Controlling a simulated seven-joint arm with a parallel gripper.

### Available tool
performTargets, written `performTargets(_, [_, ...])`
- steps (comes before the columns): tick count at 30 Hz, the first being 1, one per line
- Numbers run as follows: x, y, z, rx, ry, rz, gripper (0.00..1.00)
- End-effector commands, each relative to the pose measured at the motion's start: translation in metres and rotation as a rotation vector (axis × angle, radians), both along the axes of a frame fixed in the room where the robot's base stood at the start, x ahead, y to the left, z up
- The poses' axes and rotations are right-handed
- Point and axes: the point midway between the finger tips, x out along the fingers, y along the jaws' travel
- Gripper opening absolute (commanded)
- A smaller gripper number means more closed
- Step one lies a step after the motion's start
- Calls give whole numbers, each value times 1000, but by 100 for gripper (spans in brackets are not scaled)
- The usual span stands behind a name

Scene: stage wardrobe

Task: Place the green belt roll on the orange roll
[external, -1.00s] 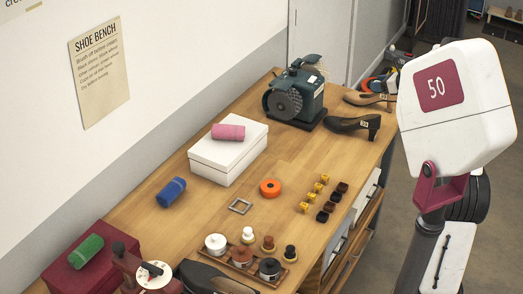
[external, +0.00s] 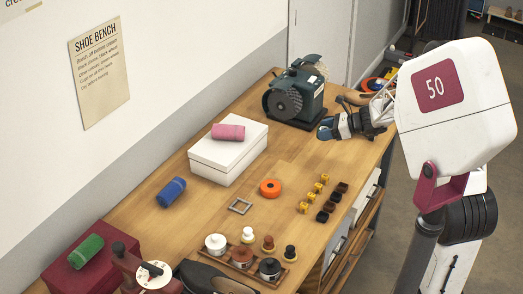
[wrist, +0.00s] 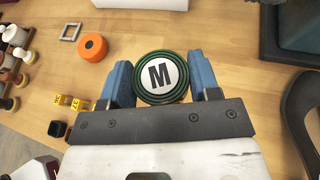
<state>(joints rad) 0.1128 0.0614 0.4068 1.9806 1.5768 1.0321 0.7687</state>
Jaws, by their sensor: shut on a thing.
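A round green belt roll with a white disc marked M (wrist: 160,75) sits between the blue fingers of my gripper (wrist: 158,72) in the wrist view. Both fingers press against its sides. In the external view my gripper (external: 328,129) is over the far right part of the bench, in front of the grinder; the roll is hard to make out there. The orange roll (external: 270,187) lies flat on the bare bench, nearer the camera and left of my gripper. It also shows in the wrist view (wrist: 93,47), up and left of the held roll, apart from it.
A square metal frame (external: 240,206) and yellow and dark cubes (external: 322,181) lie near the orange roll. A white box (external: 222,165) bears a pink roll (external: 228,131). A blue roll (external: 171,192), a tray of jars (external: 285,262) and the grinder (external: 295,92) stand around.

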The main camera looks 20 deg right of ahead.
Motion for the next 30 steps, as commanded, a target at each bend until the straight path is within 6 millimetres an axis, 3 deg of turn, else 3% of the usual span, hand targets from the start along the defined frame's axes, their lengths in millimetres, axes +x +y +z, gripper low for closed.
performTargets(3, [-34, 33, -6, 1, 0, 53, 31])
performTargets(9, [-95, 80, -18, 3, 1, 138, 31])
performTargets(18, [-186, 133, -35, 6, -2, 257, 31])
performTargets(24, [-226, 151, -43, 8, -3, 306, 31])
performTargets(30, [-240, 156, -45, 9, -3, 324, 31])
